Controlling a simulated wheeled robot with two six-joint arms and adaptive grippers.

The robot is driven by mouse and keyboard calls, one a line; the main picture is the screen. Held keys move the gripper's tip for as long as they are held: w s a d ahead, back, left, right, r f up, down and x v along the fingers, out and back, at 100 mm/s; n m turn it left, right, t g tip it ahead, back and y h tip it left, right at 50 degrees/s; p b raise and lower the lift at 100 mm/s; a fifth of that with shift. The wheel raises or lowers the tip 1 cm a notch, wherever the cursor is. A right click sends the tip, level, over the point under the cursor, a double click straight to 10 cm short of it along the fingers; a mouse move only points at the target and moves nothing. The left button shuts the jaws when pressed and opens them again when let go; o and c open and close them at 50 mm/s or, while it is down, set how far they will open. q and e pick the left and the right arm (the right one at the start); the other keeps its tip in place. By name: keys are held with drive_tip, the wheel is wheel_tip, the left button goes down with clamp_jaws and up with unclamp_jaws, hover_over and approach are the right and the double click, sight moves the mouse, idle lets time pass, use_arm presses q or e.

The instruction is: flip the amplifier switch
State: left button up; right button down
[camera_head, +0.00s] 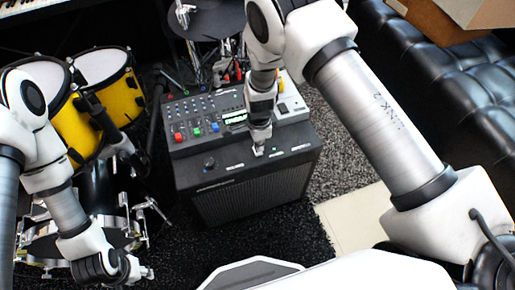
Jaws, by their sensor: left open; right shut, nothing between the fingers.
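The black amplifier (250,192) stands on the dark carpet in the middle of the view, its top panel facing up and its grille toward me. A dark knob (210,163) and small light marks show on its top. My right gripper (259,150) is shut and empty, pointing down at the top of the amplifier near its middle. Whether it touches the panel I cannot tell. The switch itself is not clearly visible; the gripper may cover it. My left gripper (146,273) is open and empty, low at the left, away from the amplifier.
A mixer (203,128) with coloured buttons sits on the back of the amplifier, beside a pale device (291,105). Yellow drums (122,97) and metal stands are at left. A black leather couch (440,85) with a cardboard box (465,12) is at right.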

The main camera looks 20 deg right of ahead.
sight(259, 153)
drive_tip(key=shift+f+b, duration=0.9)
drive_tip(key=shift+f, duration=0.3)
idle(0.6)
drive_tip(key=shift+r, duration=0.1)
wheel_tip(259, 153, up, 7)
drive_tip(key=p, duration=0.5)
drive_tip(key=shift+p, duration=0.35)
